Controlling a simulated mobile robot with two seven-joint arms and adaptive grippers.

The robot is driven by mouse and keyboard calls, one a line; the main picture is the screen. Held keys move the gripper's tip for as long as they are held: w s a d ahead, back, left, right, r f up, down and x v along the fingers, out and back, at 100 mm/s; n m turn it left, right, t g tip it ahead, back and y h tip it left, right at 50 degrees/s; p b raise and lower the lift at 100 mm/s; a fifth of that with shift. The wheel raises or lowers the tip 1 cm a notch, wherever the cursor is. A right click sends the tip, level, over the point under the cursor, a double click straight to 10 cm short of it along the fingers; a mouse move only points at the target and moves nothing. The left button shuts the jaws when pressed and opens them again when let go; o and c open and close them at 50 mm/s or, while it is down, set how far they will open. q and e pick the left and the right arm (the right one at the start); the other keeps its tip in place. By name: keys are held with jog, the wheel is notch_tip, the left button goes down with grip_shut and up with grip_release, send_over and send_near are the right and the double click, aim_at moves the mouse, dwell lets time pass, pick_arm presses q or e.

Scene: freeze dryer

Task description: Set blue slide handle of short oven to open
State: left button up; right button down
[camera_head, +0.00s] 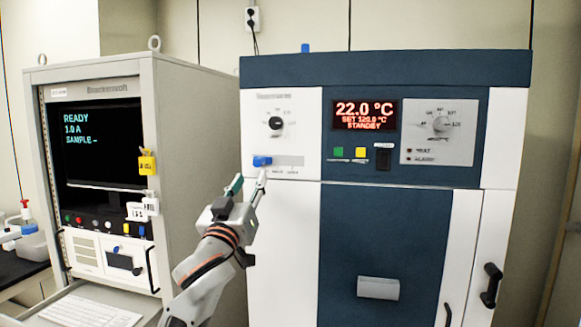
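The short oven (400,215) is the white and dark blue cabinet in the middle and right of the head view. Its blue slide handle (262,161) sits at the left end of a pale slot strip (291,161) on the upper left white panel. My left gripper (250,184) comes up from below, its fingers spread apart. One fingertip is just under the blue handle and the other is lower left of it. I cannot tell whether the fingertip touches the handle. My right gripper is not in view.
A black knob (276,124) is above the slide. The display (364,114) reads 22.0 °C, standby, with green and yellow buttons below it. A grey instrument cabinet (190,130) with a screen (98,140) and keyboard (90,312) stands at left, close to my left arm.

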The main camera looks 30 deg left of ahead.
aim_at(257, 164)
pick_arm(q)
jog(key=x, duration=0.2)
jog(key=p+x, duration=0.1)
jog(key=x, duration=0.3)
jog(key=shift+a+r, duration=0.15)
jog(key=shift+r, duration=0.25)
jog(key=shift+p+x, duration=0.3)
jog(key=shift+x, duration=0.45)
jog(key=shift+w+f, duration=0.1)
grip_shut()
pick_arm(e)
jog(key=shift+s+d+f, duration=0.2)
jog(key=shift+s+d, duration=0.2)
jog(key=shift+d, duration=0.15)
